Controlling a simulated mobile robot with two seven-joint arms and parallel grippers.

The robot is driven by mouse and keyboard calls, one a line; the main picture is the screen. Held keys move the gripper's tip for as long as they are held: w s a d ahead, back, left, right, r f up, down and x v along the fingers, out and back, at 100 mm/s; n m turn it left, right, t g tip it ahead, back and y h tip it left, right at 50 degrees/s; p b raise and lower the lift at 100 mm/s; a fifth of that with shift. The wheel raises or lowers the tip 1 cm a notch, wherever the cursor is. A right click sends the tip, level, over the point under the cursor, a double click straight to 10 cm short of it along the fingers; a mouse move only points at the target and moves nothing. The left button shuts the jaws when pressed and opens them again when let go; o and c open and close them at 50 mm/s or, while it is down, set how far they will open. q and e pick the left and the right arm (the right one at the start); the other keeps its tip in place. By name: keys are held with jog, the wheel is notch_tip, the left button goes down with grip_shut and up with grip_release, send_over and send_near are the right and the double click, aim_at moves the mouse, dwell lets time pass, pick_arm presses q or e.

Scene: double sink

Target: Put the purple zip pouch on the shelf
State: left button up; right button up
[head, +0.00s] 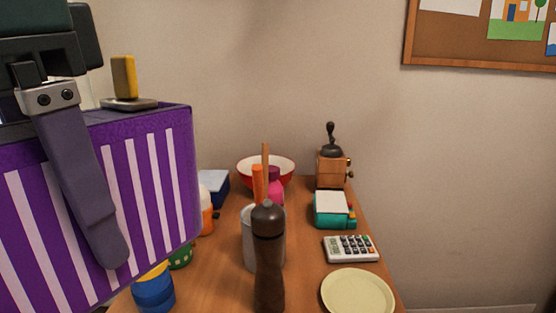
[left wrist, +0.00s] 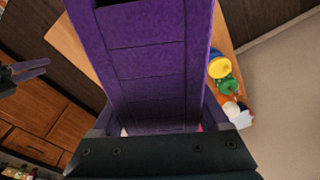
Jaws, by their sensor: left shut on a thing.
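The purple zip pouch (head: 170,190) with white stripes fills the left of the head view, raised in front of the wooden table. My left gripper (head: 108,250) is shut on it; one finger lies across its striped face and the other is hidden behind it. In the left wrist view the pouch (left wrist: 150,65) stretches away between the fingers, its plain purple side showing. My right gripper (left wrist: 30,70) shows small at the left edge of that view, apart from the pouch; its opening is unclear. I cannot make out the shelf with certainty.
On the table (head: 310,260) stand a dark pepper mill (head: 268,260), a grey utensil holder (head: 248,240), a red bowl (head: 250,170), a coffee grinder (head: 332,170), a calculator (head: 350,249) and a pale plate (head: 358,292). A blue cup (head: 153,290) is below the pouch. A corkboard (head: 450,40) hangs behind.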

pick_arm(q)
jog(key=a+r+n+p, duration=0.1)
jog(key=r+n, duration=0.1)
jog(key=a+r+n, duration=0.1)
jog(key=a+r+n+p, duration=0.1)
jog(key=r+n, duration=0.1)
jog(key=shift+w+a+r+n+p, duration=0.1)
jog(key=shift+r+n+p, duration=0.2)
jog(key=s+r+p, duration=0.3)
jog(key=r+p, duration=1.5)
jog(key=p, duration=0.1)
jog(key=s+r+p, duration=0.2)
jog(key=r+p, duration=1.6)
jog(key=p, duration=0.1)
jog(key=shift+s, duration=0.4)
jog(key=shift+f, duration=0.1)
